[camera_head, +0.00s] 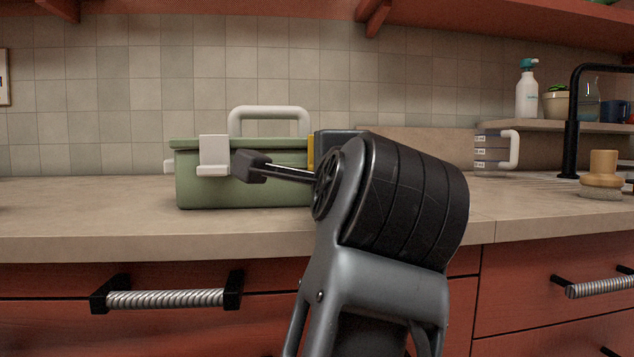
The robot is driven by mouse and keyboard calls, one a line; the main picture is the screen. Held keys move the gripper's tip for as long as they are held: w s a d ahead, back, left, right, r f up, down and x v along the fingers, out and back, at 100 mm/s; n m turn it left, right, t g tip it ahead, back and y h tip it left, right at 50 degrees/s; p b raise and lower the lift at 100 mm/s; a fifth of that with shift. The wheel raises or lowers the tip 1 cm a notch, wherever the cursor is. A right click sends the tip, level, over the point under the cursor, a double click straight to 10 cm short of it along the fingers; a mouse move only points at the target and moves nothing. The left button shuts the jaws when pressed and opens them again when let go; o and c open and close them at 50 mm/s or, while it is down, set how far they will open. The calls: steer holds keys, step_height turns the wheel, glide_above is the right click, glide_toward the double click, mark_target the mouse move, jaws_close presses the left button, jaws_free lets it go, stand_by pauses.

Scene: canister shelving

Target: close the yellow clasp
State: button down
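A green box (245,190) with a pale raised handle (270,112) stands on the counter, left of centre. A white clasp (213,158) hangs on its front left side. The yellow clasp (311,152) shows only as a narrow strip near the box's front right; my arm and a dark block beside it hide the rest. My gripper (250,167) is seen from behind my black wrist, with one dark fingertip in front of the box, between the two clasps. The other finger is hidden, so its opening does not show. I cannot tell whether it touches the box.
A clear measuring cup (492,151) with a white handle stands right of my arm, before a flat board (420,143). A wooden brush (602,175) and black tap (572,130) are at the far right. The counter left of the box is clear.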

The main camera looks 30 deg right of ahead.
stand_by(0.3)
steer(key=c, duration=1.1)
jaws_free()
